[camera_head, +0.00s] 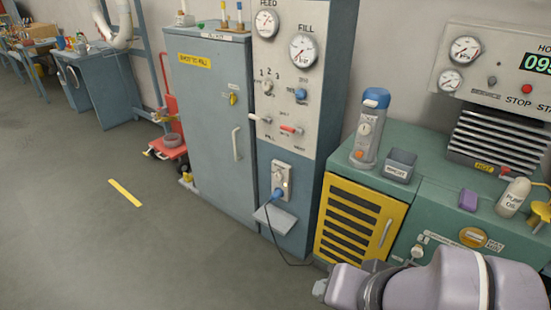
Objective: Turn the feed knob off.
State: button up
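A tall pale control panel (290,130) stands in the middle of the view, with gauges at the top. A grey selector knob (267,86) marked 1 2 3 sits on its left half, and a blue knob (299,95) on its right half. A white-handled lever (259,118) and a red-handled lever (291,130) are below them. The small labels are too blurred to tell which control is the feed knob. My arm's lilac links reach in at the bottom right, well below and apart from the panel. I cannot make out gripper fingers.
A blue-grey cabinet (207,110) stands left of the panel. A blue plug (278,195) with a hanging cable is in the panel's lower socket. A green bench (448,185) at right holds a blue-capped bottle (370,125) and an open grey box (399,165).

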aim_at(267, 85)
jog(key=i+j+u, duration=0.15)
jog(key=i+j, duration=0.3)
jog(key=j, duration=0.25)
jog(key=i+j+u, duration=0.1)
jog(key=i+j, duration=0.35)
jog(key=j, duration=0.15)
jog(key=i+j+u, duration=0.15)
jog(key=i+j, duration=0.35)
jog(key=j, duration=0.1)
